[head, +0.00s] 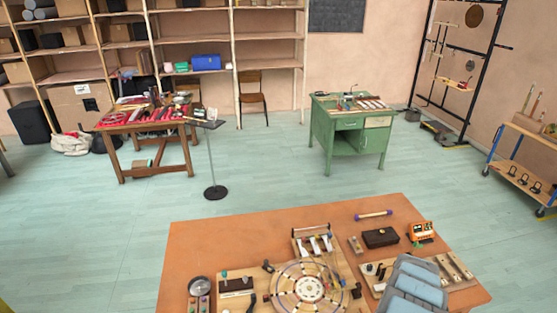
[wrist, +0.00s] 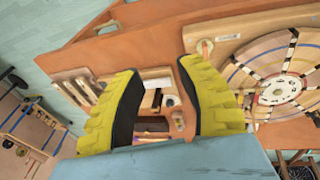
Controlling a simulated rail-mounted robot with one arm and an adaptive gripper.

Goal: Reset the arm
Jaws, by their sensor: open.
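My gripper (wrist: 158,75) shows in the wrist view as two yellow ribbed fingers with dark inner pads. They are spread apart with nothing held between them. Beyond the gap lie small wooden parts and a pale round piece (wrist: 170,100) on the orange-brown table; I cannot tell the height above them. In the head view my blue-grey arm reaches over the table's front right, and the fingers cannot be made out there.

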